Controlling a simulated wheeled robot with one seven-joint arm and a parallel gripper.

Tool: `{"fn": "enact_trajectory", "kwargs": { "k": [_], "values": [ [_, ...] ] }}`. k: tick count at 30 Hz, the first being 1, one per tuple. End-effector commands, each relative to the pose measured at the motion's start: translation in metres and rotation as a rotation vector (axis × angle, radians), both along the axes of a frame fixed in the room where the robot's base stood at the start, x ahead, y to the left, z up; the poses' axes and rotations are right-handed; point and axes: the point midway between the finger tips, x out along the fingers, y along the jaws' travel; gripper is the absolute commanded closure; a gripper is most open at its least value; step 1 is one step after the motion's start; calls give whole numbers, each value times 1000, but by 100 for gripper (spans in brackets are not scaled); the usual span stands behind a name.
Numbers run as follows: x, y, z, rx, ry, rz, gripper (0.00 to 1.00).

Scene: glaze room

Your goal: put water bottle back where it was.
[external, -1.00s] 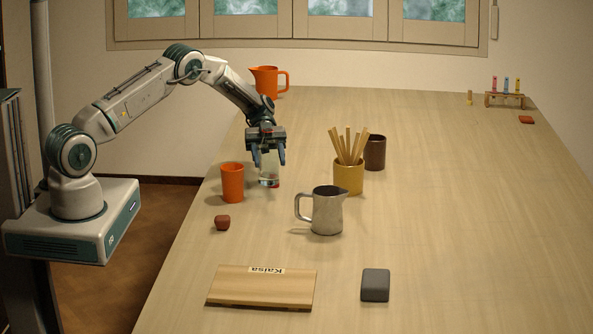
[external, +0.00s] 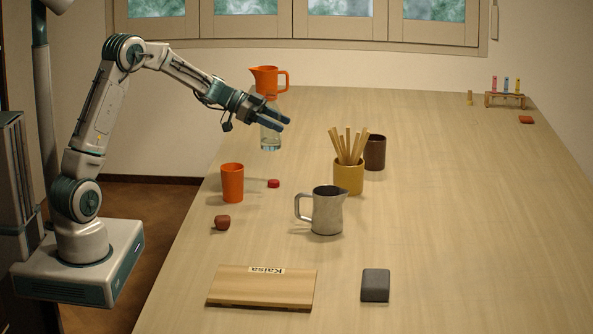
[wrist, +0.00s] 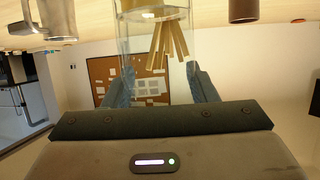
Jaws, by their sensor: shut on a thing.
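My gripper (external: 283,123) is shut on the clear water bottle (external: 270,140) and holds it upright above the table. Its lower part, with water in it, shows below the fingers in the external view. Its upper part is partly hidden by the fingers and stands in front of an orange pitcher. In the wrist view, which is upside down, the see-through bottle (wrist: 150,70) is between the two blue fingers. A small red cap-like thing (external: 273,183) lies on the table below, right of an orange cup (external: 232,183).
The orange pitcher (external: 264,78) stands at the far left edge. A metal pitcher (external: 327,211), a yellow cup of sticks (external: 348,178) and a brown cup (external: 375,152) stand mid-table. A wooden board (external: 262,290) and grey block (external: 375,285) lie in front. The right side is mostly clear.

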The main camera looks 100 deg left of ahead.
Motion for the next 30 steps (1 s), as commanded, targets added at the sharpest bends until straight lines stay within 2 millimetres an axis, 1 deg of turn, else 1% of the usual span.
{"fn": "enact_trajectory", "kwargs": {
  "k": [5, 8, 18, 21, 25, 30],
  "values": [
    [-5, 8, -2, -1, 0, 49, 76],
    [-10, 24, -10, -2, 1, 55, 76],
    [-26, 88, -49, -1, -1, 51, 76],
    [-29, 102, -58, 0, -1, 50, 76],
    [-32, 112, -65, 1, -1, 48, 76],
    [-33, 116, -72, 0, 0, 49, 76]
  ]
}}
